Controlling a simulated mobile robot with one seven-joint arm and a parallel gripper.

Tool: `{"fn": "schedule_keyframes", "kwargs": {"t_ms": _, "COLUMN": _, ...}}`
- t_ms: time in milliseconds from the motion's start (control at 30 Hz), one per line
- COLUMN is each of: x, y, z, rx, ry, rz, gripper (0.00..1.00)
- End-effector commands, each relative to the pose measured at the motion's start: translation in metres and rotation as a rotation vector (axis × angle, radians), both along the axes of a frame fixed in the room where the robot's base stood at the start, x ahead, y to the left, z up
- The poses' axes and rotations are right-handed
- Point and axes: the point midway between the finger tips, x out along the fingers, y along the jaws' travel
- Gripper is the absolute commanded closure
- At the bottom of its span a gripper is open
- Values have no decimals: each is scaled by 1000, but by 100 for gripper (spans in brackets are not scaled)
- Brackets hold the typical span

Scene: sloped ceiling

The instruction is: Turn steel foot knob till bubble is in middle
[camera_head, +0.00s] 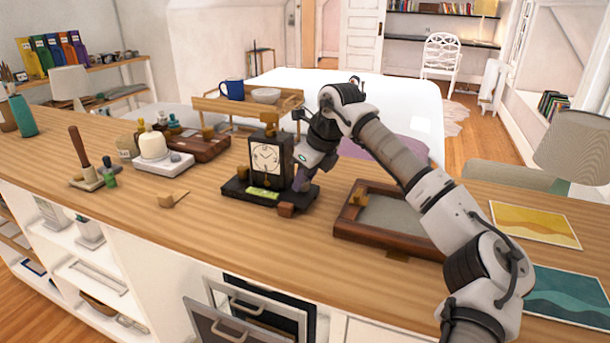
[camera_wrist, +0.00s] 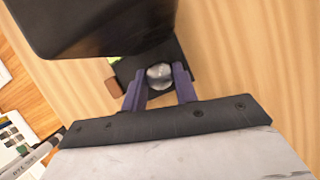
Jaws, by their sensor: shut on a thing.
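A black clock (camera_head: 266,160) with a white dial stands on a black base on the wooden counter. A green level vial (camera_head: 263,193) lies on the front of the base; its bubble is too small to make out. The round steel foot knob (camera_wrist: 160,75) shows in the wrist view on the black base, between the two purple fingers of my gripper (camera_wrist: 160,88). The gripper is shut on the knob, one finger on each side. In the head view my gripper (camera_head: 306,182) reaches down at the clock's right side and hides the knob.
A brown block (camera_head: 287,209) sits at the base's front right corner. A wooden tray (camera_head: 350,228) lies to the right, under my arm. A small wooden piece (camera_head: 173,199) and a white-topped scale (camera_head: 163,163) are to the left. Bare counter lies in front of the clock.

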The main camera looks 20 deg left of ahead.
Motion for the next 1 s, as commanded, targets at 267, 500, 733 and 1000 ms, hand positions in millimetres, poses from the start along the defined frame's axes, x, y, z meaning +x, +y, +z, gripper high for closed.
{"fn": "schedule_keyframes", "kwargs": {"t_ms": 267, "x": 1, "y": 0, "z": 4, "rx": -1, "ry": 3, "rz": 206, "gripper": 94}}
{"fn": "schedule_keyframes", "kwargs": {"t_ms": 500, "x": 2, "y": 0, "z": 1, "rx": 1, "ry": 0, "rz": 251, "gripper": 94}}
{"fn": "schedule_keyframes", "kwargs": {"t_ms": 733, "x": 2, "y": 0, "z": 1, "rx": 1, "ry": 0, "rz": 249, "gripper": 65}}
{"fn": "schedule_keyframes", "kwargs": {"t_ms": 1000, "x": 2, "y": 0, "z": 0, "rx": 0, "ry": 0, "rz": 248, "gripper": 50}}
